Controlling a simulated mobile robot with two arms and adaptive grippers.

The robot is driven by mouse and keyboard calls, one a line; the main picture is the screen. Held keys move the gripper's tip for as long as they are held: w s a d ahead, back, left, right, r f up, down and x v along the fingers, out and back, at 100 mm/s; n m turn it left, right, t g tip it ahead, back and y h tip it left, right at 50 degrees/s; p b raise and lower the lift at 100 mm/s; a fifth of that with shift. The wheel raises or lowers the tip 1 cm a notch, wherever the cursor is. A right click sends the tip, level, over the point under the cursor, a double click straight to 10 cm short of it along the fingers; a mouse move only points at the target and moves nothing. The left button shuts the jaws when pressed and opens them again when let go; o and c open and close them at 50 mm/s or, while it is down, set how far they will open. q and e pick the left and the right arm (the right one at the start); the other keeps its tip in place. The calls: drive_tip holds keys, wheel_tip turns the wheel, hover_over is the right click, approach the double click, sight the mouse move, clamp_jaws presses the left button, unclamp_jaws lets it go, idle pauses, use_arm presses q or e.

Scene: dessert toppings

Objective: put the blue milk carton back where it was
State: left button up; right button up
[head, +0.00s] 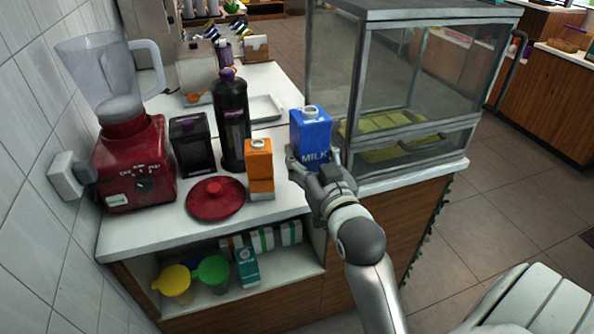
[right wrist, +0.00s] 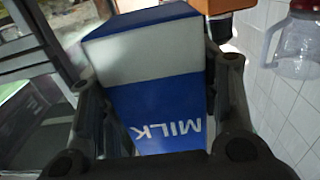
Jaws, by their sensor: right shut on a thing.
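The blue milk carton (head: 311,136) has a white cap and the word MILK on its side. It is held at the right part of the counter (head: 128,236), in front of the glass case. My right gripper (head: 315,168) is shut on the carton's lower part. In the right wrist view the carton (right wrist: 150,95) fills the space between the two fingers (right wrist: 158,110). I cannot tell whether its base touches the counter. My left gripper is not in view.
An orange carton (head: 260,167) stands just left of the blue one. A red lid (head: 215,199), a black bottle (head: 232,118), a dark box (head: 190,145) and a red blender (head: 135,165) stand further left. The glass case (head: 405,85) stands close on the right.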

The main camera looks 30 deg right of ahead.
drive_tip(key=w+d+f, duration=0.1)
drive_tip(key=w+f, duration=0.1)
drive_tip(key=w, duration=0.1)
drive_tip(key=w+d+f, duration=0.2)
drive_tip(key=w+f, duration=0.1)
drive_tip(key=w+d+f, duration=0.2)
drive_tip(key=w+f, duration=0.1)
drive_tip(key=w, duration=0.1)
drive_tip(key=shift+d+f, duration=0.1)
drive_tip(key=shift+d, duration=0.1)
drive_tip(key=shift+w+d+f, duration=0.1)
drive_tip(key=shift+w+f, duration=0.2)
drive_tip(key=shift+f, duration=1.65)
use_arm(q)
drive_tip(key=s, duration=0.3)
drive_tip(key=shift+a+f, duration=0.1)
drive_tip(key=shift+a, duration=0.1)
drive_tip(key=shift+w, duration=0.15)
use_arm(e)
drive_tip(key=shift+f, duration=0.1)
drive_tip(key=o, duration=1.2)
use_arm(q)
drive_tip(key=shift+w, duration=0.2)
use_arm(e)
drive_tip(key=shift+o, duration=0.2)
